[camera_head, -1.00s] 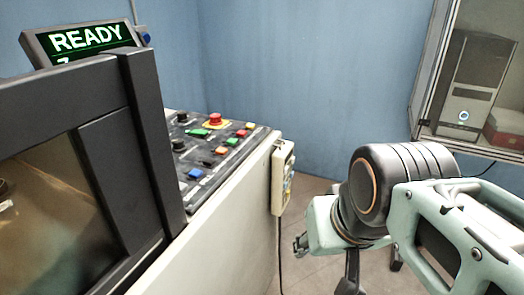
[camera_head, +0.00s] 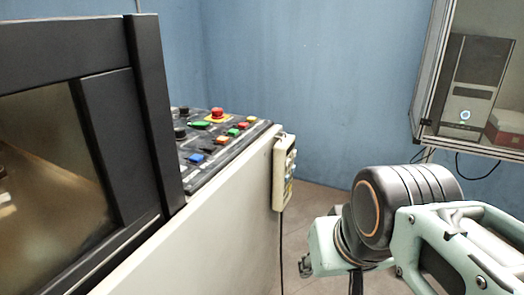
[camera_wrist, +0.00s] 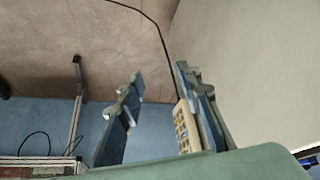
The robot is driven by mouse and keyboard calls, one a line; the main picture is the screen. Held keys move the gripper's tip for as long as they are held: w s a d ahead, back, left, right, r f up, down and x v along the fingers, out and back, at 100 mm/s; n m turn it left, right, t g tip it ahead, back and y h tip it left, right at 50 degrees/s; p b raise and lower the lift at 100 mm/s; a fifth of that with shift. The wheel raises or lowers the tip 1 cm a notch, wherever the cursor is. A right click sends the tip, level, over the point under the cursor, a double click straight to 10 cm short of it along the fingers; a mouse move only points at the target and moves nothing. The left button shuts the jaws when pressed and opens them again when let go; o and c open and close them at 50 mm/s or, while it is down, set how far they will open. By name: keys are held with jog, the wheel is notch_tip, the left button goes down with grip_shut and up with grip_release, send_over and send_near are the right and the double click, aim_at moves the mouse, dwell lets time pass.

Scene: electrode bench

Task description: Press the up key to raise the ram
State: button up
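A pale hand-held key box (camera_head: 284,172) hangs on the end wall of the machine, with a cable running down from it. Its small keys are too tiny to read, so I cannot tell which is the up key. My gripper (camera_head: 305,266) is low and to the right of the key box, apart from it in the body view. In the wrist view my gripper (camera_wrist: 161,76) has its two fingers well apart with nothing between the tips. The key box (camera_wrist: 184,128) shows there beyond the fingers, partly hidden by the right one.
The machine's sloping panel (camera_head: 188,175) carries several coloured buttons and a red mushroom button (camera_head: 217,113). A dark-framed window (camera_head: 50,160) fills the left. A cabinet (camera_head: 428,105) with a computer tower (camera_head: 473,88) stands at the right. Floor is clear below the key box.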

grip_shut()
dwell(1.2)
